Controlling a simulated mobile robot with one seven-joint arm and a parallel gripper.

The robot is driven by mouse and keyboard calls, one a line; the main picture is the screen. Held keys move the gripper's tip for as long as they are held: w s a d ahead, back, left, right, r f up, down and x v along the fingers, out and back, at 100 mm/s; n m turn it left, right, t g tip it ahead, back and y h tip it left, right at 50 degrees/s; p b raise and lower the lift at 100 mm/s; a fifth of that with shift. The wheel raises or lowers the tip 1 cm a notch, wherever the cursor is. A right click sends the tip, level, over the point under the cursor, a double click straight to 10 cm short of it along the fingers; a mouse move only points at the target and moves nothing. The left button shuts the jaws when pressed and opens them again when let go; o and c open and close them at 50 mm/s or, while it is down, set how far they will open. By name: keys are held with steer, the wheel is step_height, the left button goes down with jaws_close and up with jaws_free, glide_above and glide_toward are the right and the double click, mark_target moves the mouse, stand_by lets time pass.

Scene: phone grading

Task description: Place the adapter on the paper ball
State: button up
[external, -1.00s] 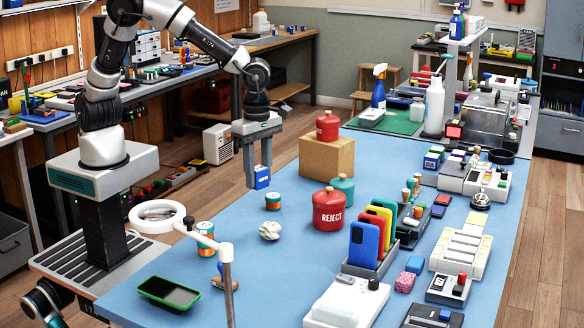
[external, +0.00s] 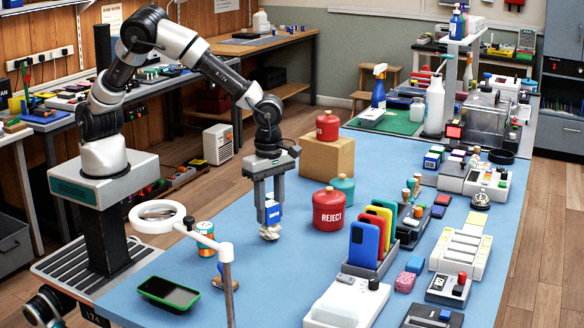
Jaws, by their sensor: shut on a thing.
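My gripper (external: 271,216) points straight down over the blue mat and is shut on the adapter. The adapter (external: 273,213) is a small blue block with a white marking, held upright between the fingers. The paper ball (external: 270,233) is white and crumpled. It lies on the mat directly below the adapter in the picture, its upper part covered by the adapter and fingertips. I cannot tell whether the adapter touches the ball or is just above it.
A red REJECT canister (external: 328,210) and a teal canister (external: 344,188) stand just right of my gripper. A cardboard box (external: 327,158) bears another red canister (external: 327,126). An orange-banded can (external: 205,233) and ring lamp (external: 157,216) are at left. Open mat (external: 262,285) lies in front.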

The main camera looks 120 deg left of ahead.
mark_target(270, 203)
steer(key=o, duration=1.1)
steer(key=shift+f, duration=0.1)
steer(key=shift+c, duration=0.2)
step_height(270, 203, up, 12)
steer(key=p, duration=0.2)
steer(key=shift+r, duration=0.2)
